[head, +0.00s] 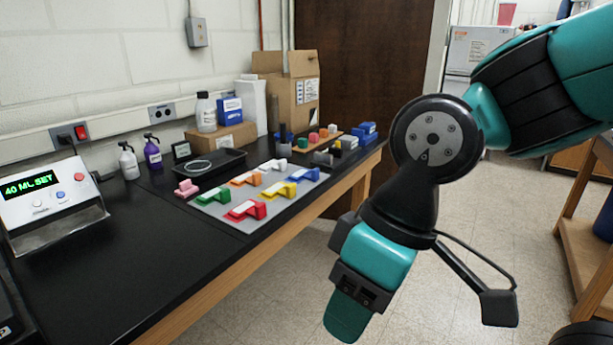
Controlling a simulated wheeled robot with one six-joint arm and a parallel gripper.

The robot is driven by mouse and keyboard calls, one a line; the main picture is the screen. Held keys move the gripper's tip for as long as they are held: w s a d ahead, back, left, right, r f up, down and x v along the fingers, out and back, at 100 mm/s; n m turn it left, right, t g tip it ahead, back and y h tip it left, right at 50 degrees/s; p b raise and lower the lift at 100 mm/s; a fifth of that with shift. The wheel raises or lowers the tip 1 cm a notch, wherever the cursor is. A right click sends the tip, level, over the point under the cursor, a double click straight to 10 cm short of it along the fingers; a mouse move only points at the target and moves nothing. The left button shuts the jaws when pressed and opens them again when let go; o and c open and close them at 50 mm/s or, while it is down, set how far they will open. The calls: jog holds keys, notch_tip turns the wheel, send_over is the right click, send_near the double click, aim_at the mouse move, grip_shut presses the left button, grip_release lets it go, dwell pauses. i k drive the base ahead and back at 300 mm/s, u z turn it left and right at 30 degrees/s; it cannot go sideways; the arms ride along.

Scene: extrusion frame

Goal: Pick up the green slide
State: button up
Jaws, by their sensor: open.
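The green slide (213,196) is a small stepped block with a pale part. It sits on the light grey board (208,210) on the black bench, at the board's left side. A red slide (246,210) lies to its front right and an orange slide (245,178) to its back right. My gripper (425,299) hangs over the floor at the right of the head view, well apart from the board and the green slide. It is open and appears empty, though the arm partly hides its shape.
White (273,165), yellow (280,190) and blue (305,175) slides share the board. A pink block (187,188) sits just left of it. A black tray (213,165) stands behind. The bench (130,245) is clear in front, left of the board.

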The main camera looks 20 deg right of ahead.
aim_at(221, 194)
jog(key=z, duration=1.15)
jog(key=i, duration=1.6)
jog(key=u, duration=2.85)
